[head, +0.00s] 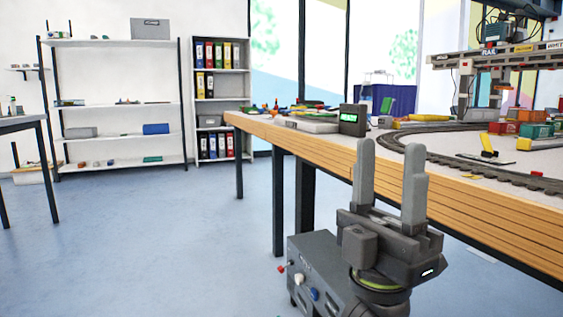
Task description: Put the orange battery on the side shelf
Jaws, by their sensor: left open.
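My left gripper (390,165) points up, with its two grey fingers apart and nothing between them. In the picture it stands in front of the near edge of the long wooden-edged table (480,205). I cannot pick out the orange battery for certain; small orange items on the table are too small to tell. An open white shelf unit (118,106) with dark posts stands against the wall at the left. I cannot tell whether it is the side shelf. My right gripper is not in view.
The table carries curved track (440,160), a dark box with a green display (353,120), and a crane (495,60). A binder bookcase (220,90) stands beside the shelf unit. Another table (22,123) is at far left. The blue floor (150,230) between is clear.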

